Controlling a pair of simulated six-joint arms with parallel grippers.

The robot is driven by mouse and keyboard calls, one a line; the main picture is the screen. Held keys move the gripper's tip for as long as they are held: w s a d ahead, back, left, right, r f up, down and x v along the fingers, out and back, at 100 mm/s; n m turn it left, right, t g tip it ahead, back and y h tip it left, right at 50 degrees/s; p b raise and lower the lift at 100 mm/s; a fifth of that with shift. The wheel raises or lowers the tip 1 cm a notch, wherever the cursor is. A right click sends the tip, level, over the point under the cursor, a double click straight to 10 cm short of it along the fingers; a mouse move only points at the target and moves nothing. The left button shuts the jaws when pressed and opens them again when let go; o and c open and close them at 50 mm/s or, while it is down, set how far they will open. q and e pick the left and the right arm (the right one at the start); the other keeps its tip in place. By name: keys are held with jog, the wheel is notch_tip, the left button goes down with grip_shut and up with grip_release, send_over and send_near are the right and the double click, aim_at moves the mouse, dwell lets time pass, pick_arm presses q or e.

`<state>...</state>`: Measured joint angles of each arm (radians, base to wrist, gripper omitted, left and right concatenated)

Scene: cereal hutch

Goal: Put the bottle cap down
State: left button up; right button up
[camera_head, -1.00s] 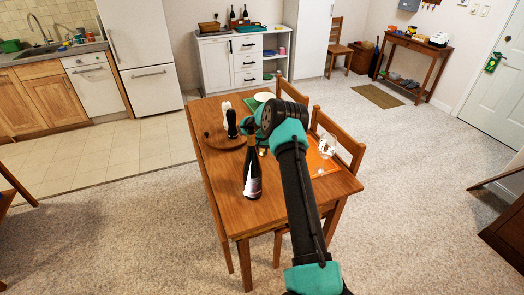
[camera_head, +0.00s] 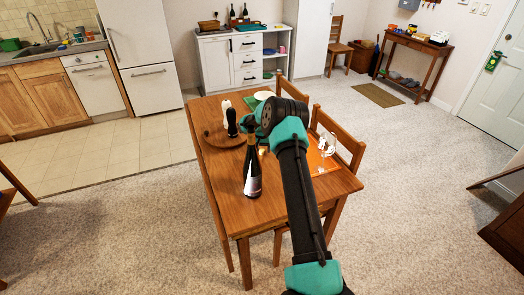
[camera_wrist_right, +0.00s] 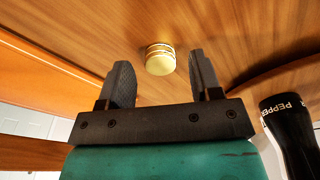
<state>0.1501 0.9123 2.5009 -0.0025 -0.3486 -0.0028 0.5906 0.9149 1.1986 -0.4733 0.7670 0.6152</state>
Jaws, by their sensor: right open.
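The bottle cap (camera_wrist_right: 160,60) is a small pale gold disc with a banded side, on the wooden table top in the right wrist view. My right gripper (camera_wrist_right: 160,75) is open, with one finger on each side of the cap and clear gaps between. In the head view the cap shows as a small gold spot (camera_head: 263,151) just below my right gripper (camera_head: 256,128). A dark bottle (camera_head: 252,178) stands upright on the table, close to the gripper. My left gripper is not in view.
The pepper mill also shows close at right in the wrist view (camera_wrist_right: 292,135). A glass (camera_head: 326,146) stands on an orange mat (camera_head: 326,166). The table's front is clear.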

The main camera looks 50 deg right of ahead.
notch_tip(320, 180, up, 12)
jog(key=a, duration=0.1)
jog(key=shift+s, duration=0.45)
jog(key=shift+a+f, duration=0.1)
jog(key=shift+f, duration=0.05)
